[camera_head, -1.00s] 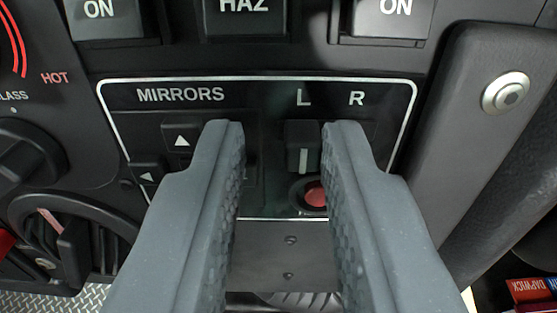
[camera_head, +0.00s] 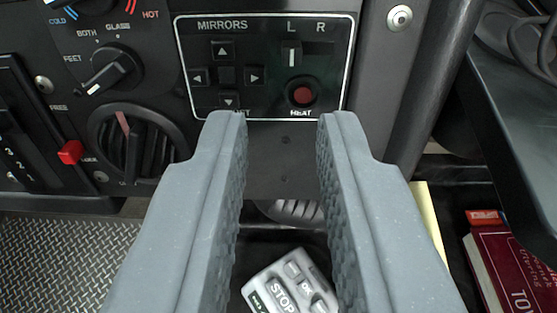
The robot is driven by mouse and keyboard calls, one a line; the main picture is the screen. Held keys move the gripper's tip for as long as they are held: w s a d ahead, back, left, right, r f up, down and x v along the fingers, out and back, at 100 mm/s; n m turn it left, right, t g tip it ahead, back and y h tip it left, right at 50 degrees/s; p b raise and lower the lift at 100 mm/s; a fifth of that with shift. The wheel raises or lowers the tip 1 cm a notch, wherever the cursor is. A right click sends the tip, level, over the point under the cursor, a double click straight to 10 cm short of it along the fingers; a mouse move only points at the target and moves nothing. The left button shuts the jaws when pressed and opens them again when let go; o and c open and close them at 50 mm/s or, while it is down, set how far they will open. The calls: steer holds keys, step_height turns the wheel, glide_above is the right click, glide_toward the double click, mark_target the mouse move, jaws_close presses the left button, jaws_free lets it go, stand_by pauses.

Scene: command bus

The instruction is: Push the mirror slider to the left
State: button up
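The mirror slider (camera_head: 292,57) is a small black knob with a white line, in the upper middle of the view. It sits at the left end of its short slot, under the letter L. The slot's right part, under R, is empty. The slider is on the white-outlined MIRRORS panel (camera_head: 270,27). My gripper (camera_head: 282,118) is open, with nothing between its grey fingers. Its fingertips are at the panel's lower edge in the picture, below the slider and apart from it.
Below the slider is a red HEAT button (camera_head: 303,95), with several arrow buttons to the left. Round knobs (camera_head: 130,140) and a red lever (camera_head: 71,152) are farther left. A grey device with a STOP key (camera_head: 284,290) and a red book (camera_head: 505,265) lie lower down.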

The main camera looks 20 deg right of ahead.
steer(key=shift+p+v, duration=0.4)
steer(key=shift+v, duration=2.1)
steer(key=s+a+r+n+t+y+p, duration=0.1)
steer(key=a+r, duration=0.4)
steer(key=r, duration=0.5)
steer(key=s+a+r+n+y+p, duration=0.1)
steer(key=a+r, duration=0.3)
steer(key=r, duration=0.6)
steer(key=s+a+r+t+y, duration=0.1)
steer(key=a+r, duration=0.4)
steer(key=r, duration=0.6)
steer(key=s+a+r+n+y+p, duration=0.1)
steer(key=s+a+r, duration=0.4)
steer(key=s+r, duration=0.4)
steer(key=s+a+r+n+p, duration=0.1)
steer(key=s+a+r, duration=0.5)
steer(key=s+r, duration=0.4)
step_height(320, 180, up, 5)
steer(key=shift+s+t+y, duration=0.25)
steer(key=shift+t+y, duration=0.15)
